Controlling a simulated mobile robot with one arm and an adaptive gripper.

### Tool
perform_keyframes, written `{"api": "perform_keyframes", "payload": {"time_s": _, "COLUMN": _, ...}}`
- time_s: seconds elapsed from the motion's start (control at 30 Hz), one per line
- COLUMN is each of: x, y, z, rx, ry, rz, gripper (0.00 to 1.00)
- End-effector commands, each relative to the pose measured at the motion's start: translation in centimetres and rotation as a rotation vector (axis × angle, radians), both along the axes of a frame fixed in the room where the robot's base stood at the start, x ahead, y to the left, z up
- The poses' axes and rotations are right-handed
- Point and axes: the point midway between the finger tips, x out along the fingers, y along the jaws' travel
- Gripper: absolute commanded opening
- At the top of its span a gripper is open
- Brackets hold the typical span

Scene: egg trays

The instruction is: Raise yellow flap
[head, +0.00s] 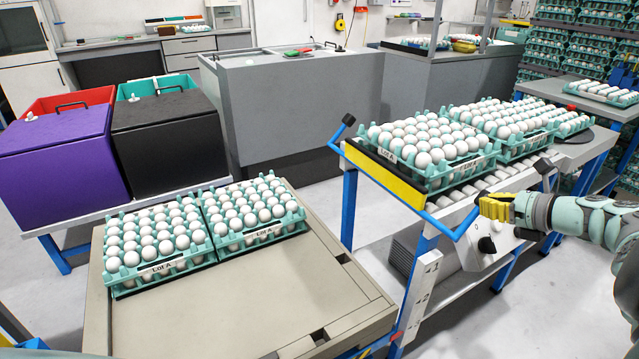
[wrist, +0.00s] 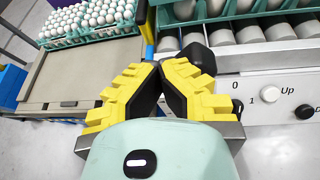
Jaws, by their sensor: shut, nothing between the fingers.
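The yellow flap (head: 385,173) is a long narrow bar across the near end of the roller conveyor, beside the loaded egg trays. A bent blue rod (head: 440,229) runs in front of it, with a black knob (head: 348,120) at its left end. My gripper (head: 481,205), with yellow fingers, is at the right end of this rod. In the wrist view my gripper (wrist: 160,68) has its fingertips together and empty. A black rounded part (wrist: 198,54) shows just behind the right finger. Whether the fingers touch it, I cannot tell.
Egg trays (head: 455,176) stand on the conveyor by the flap. A beige platform (head: 250,300) at left holds two more trays and has bare room in front. A control panel with knobs (head: 487,245) is below my gripper. Purple (head: 60,150) and black bins stand behind.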

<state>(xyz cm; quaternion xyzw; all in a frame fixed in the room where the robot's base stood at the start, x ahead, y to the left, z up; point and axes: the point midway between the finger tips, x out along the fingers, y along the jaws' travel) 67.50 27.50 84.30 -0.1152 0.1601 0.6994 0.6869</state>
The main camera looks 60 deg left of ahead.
Motion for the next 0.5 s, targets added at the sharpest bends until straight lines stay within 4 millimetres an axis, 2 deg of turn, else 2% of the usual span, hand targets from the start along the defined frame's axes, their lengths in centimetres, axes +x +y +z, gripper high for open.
{"api": "perform_keyframes", "payload": {"time_s": 0.03, "x": 2.1, "y": -3.3, "z": -3.2, "rx": -0.124, "ry": -0.036, "rz": -0.103, "gripper": 0.00}}
{"api": "perform_keyframes", "payload": {"time_s": 0.5, "x": 0.7, "y": -8.2, "z": -2.4, "rx": -0.117, "ry": -0.051, "rz": -0.088, "gripper": 0.00}}
